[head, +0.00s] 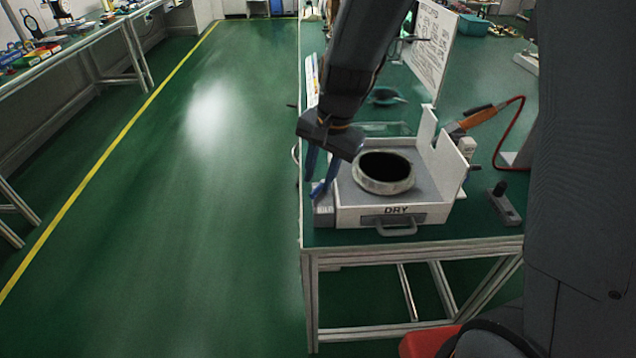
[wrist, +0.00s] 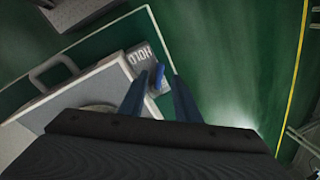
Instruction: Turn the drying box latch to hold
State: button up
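The drying box (head: 432,214) is white, marked DRY, and stands at the near left end of the green bench. Its latch is a short blue lever (wrist: 157,77) on a small grey block (head: 323,213) at the box's left side. In the wrist view the word HOLD is on the grey block (wrist: 139,57), beside the lever. My gripper (head: 320,190) reaches down over the block. In the wrist view its two blue fingers (wrist: 161,75) are apart, with the lever between them and a gap showing. The lever's base and exact angle are partly hidden.
A round pot (head: 384,187) with a dark opening sits on the box top. A grey drawer handle (head: 389,231) sticks out in front. An orange tool (head: 480,116) with a red cable and a dark grey stand (head: 504,205) are to the right. The floor on the left is clear.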

jog(key=shift+w+a+f, duration=0.15)
jog(key=shift+f, duration=1.25)
grip_shut()
jog(key=shift+n, duration=0.3)
jog(key=d+n+b, duration=0.1)
jog(key=n, duration=0.1)
jog(key=shift+n, duration=0.3)
jog(key=shift+d+n+g+b, duration=0.2)
jog(key=shift+d+n+g, duration=0.1)
jog(key=shift+n, duration=0.55)
jog(key=shift+d+n+g+b, duration=0.15)
jog(key=shift+d+n+g, duration=0.15)
jog(key=shift+n, duration=0.55)
grip_release()
jog(key=shift+s, duration=0.2)
